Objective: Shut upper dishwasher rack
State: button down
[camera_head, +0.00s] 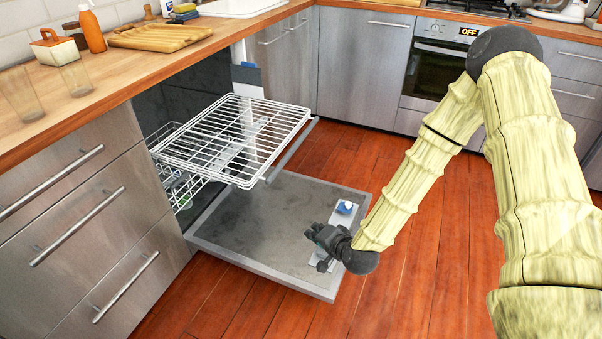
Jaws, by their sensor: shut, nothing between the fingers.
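The upper dishwasher rack (228,135), a white wire rack, is pulled well out of the dishwasher opening, over the lowered door. The dishwasher door (264,226) is folded down flat, with a dark grey inner face. The lower rack (172,172) shows below and behind the upper one, inside the opening. My gripper (319,248) is shut and empty. In the picture it lies over the door's right part, lower right of the upper rack and apart from it.
Steel drawers with bar handles (77,227) stand left of the dishwasher. Glasses (20,93), an orange bottle (92,30) and wooden boards (160,36) stand on the wooden counter (104,79). An oven (438,68) is at the back. The red wooden floor (431,270) is clear.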

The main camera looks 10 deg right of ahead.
aim_at(295, 148)
jog(key=w+d+r+m+t+b, duration=0.3)
jog(key=w+r+b, duration=0.15)
jog(key=w, duration=0.25)
jog(key=w+d+r+m+t+b, duration=0.3)
jog(key=w+r+t+b, duration=0.1)
jog(key=w+b, duration=0.15)
jog(key=shift+h, duration=0.4)
jog(key=shift+w+a+b, duration=0.6)
jog(key=shift+w+a, duration=0.2)
jog(key=shift+w, duration=1.3)
jog(key=shift+w+a+b, duration=0.55)
jog(key=shift+w+a, duration=0.2)
jog(key=shift+w, duration=1.35)
jog(key=shift+w+a+b, duration=0.6)
jog(key=shift+w+a, duration=0.2)
jog(key=shift+w, duration=1.3)
jog(key=shift+w+r, duration=0.1)
jog(key=shift+w, duration=0.05)
